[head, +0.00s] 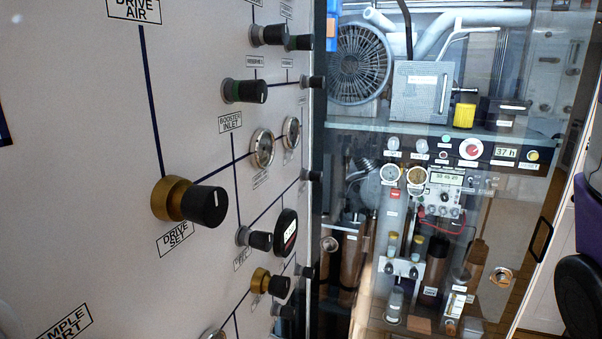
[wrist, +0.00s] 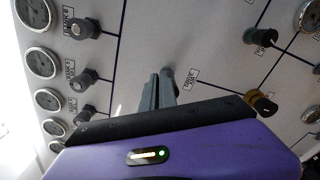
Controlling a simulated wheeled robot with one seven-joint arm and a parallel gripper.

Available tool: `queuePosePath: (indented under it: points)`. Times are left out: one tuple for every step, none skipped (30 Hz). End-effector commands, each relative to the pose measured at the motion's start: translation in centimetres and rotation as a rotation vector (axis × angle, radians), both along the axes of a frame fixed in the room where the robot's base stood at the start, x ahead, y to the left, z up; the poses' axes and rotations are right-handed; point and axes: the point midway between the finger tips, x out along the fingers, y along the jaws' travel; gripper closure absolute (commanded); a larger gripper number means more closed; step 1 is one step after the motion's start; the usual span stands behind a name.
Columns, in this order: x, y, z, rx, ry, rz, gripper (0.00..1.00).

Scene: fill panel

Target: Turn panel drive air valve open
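The drive air label (head: 134,10) is at the top left of the head view, with a dark line running down from it to the brass and black drive set knob (head: 188,201). The drive air valve itself is not visible in the head view. My gripper (wrist: 158,75) points at the panel there. Its grey fingers are close together, with no held object visible between them. Contact with the knob cannot be told. My gripper is outside the head view.
The drive set knob also shows in the wrist view (wrist: 263,106), right of the fingers. Several gauges (wrist: 38,62) and dark knobs (wrist: 84,80) line the left there. A glass-fronted cabinet (head: 440,132) stands right of the panel in the head view.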

Motion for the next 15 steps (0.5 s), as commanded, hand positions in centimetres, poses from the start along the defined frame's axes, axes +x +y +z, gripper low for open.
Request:
queuePosePath:
  points:
    - [-0.1, 0.1, 0.3, -0.001, -0.001, 0.005, 1.00]
    - [0.0, 0.1, 0.4, -0.001, -0.001, 0.005, 1.00]
    - [0.1, 0.1, 0.5, -0.001, -0.001, 0.004, 1.00]
    - [0.2, 0.0, 0.5, -0.001, -0.001, 0.004, 1.00]
    - [0.2, 0.0, 0.5, 0.000, -0.001, 0.004, 1.00]
    - [0.3, -0.1, 0.5, 0.000, 0.000, 0.002, 1.00]
    - [0.2, -0.3, 0.5, 0.000, 0.000, 0.001, 1.00]
    - [0.2, -0.5, 0.5, 0.001, 0.000, 0.001, 1.00]
    - [0.1, -0.8, 0.5, 0.001, 0.000, 0.001, 1.00]
    - [0.0, -1.1, 0.5, 0.000, 0.000, -0.001, 1.00]
    - [-0.1, -1.4, 0.5, 0.000, 0.000, -0.001, 1.00]
    - [-0.2, -1.8, 0.5, 0.001, 0.000, -0.002, 1.00]
    - [-0.3, -2.2, 0.5, 0.001, 0.000, -0.002, 1.00]
    - [-0.4, -2.5, 0.5, 0.002, -0.001, -0.001, 1.00]
    - [-0.6, -2.9, 0.5, 0.002, -0.001, -0.001, 1.00]
